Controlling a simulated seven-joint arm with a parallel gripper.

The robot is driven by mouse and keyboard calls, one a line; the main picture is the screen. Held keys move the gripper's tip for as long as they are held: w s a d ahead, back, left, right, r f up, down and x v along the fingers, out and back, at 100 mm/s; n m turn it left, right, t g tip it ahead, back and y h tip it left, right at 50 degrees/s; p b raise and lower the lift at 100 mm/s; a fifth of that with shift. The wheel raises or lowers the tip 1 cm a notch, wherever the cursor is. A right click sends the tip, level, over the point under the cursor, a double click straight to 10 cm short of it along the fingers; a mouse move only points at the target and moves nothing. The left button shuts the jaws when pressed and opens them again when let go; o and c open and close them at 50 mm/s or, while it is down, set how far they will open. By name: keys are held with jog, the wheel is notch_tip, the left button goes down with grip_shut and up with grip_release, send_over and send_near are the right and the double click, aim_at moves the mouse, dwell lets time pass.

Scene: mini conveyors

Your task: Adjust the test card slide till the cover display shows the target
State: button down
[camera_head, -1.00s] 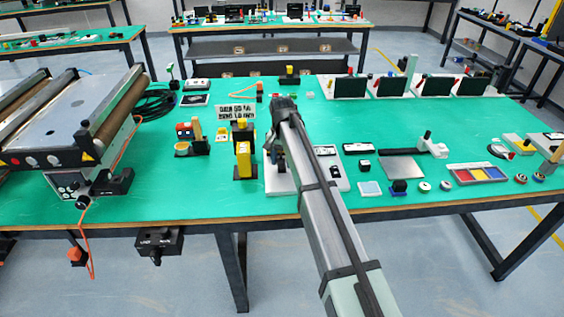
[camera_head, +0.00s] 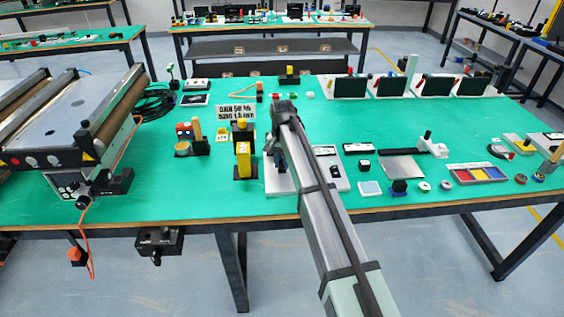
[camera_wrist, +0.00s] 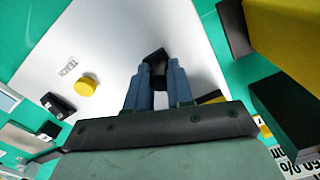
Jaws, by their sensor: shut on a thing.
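My gripper (camera_wrist: 159,76) is in the wrist view, its two blue-grey fingers shut on a small black slide piece (camera_wrist: 153,60) over a white panel (camera_wrist: 105,35). The panel carries a "TEACH" label, a yellow button (camera_wrist: 86,87) and a small black part. In the camera_head view my gripper (camera_head: 273,152) is at the white base (camera_head: 279,183) on the green table, largely hidden behind my arm. A white sign with black text (camera_head: 236,113) stands just left of it; its words are too small to read surely. I cannot make out a display reading.
A yellow and black upright device (camera_head: 243,160) stands close left of my gripper. A roller conveyor (camera_head: 70,110) is at the left. A white panel with dark parts (camera_head: 330,168) lies just right of my arm. The green table behind the arm is largely clear.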

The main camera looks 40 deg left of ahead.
dwell(0.3)
jog(key=shift+s+d, duration=0.95)
jog(key=shift+w+a, duration=0.1)
jog(key=c, duration=1)
grip_release()
notch_tip(320, 180, up, 14)
jog(key=shift+f, duration=0.1)
